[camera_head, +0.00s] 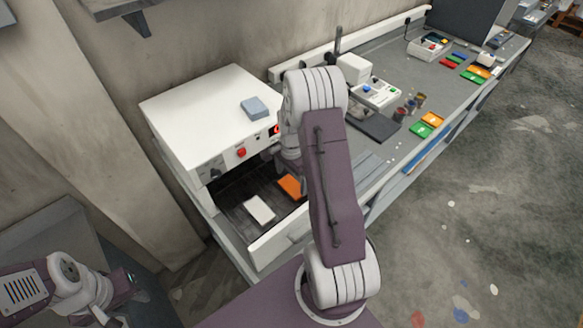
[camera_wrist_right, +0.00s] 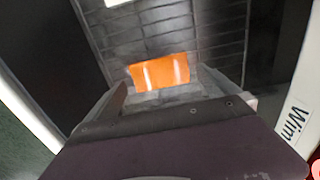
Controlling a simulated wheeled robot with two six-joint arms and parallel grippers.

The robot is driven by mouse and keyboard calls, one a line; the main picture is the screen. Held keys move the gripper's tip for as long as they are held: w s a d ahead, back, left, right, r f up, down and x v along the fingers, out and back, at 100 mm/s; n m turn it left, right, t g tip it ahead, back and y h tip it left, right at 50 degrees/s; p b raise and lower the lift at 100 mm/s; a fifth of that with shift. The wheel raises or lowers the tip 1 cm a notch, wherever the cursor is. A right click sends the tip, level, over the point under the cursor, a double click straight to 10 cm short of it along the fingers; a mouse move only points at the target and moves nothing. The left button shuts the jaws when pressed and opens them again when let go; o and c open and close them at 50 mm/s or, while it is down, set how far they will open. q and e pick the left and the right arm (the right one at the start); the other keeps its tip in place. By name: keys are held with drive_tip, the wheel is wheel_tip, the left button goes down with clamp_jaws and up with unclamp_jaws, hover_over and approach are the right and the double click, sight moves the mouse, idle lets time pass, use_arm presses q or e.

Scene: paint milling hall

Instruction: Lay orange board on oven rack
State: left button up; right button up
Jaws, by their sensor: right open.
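The orange board (camera_head: 290,186) lies flat in the open front of the white oven (camera_head: 195,115). In the right wrist view the orange board (camera_wrist_right: 160,72) rests on the dark, tile-lined oven rack (camera_wrist_right: 220,35). In the head view the right gripper is mostly hidden behind my own arm. My left gripper (camera_head: 118,290) is at the lower left, away from the oven; its fingers are too unclear to judge.
A white board (camera_head: 259,208) lies on the rack left of the orange one. A blue-grey block (camera_head: 254,107) sits on the oven top. The grey bench (camera_head: 400,90) to the right holds instruments, cups and several coloured boards. The floor at right is open.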

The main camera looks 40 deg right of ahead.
sight(291, 186)
wheel_tip(291, 186, up, 9)
drive_tip(key=shift+f+b, duration=0.15)
drive_tip(key=shift+b, duration=0.3)
